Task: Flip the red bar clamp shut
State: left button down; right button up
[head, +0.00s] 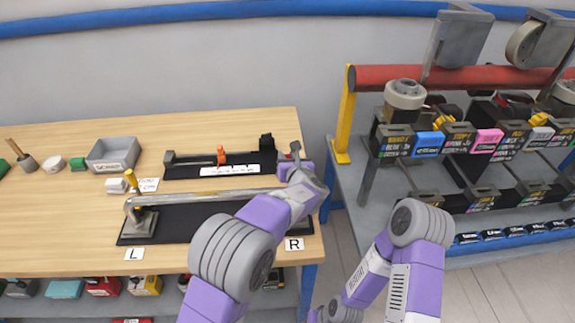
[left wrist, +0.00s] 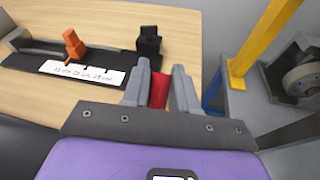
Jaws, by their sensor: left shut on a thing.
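In the head view my own arm hides this clamp. A silver bar (head: 205,197) runs along the plate, its right end hidden behind my wrist. At its left end stands a yellow-handled clamp (head: 132,181), its handle tilted. My right gripper is out of view.
A black gauge with an orange slider (head: 221,154) lies behind the plate, also seen in the left wrist view (left wrist: 73,44). A grey tray (head: 114,154) stands at the back left. Labels L (head: 134,254) and R (head: 294,244) lie in front. A rack of bins (head: 470,138) is at right.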

pick_arm(q)
jog(key=shift+r, duration=0.1)
jog(key=c, duration=1)
grip_release()
jog(key=shift+o, duration=0.2)
notch_tip(320, 180, up, 10)
jog(key=p, duration=0.3)
jog(key=shift+p, duration=0.3)
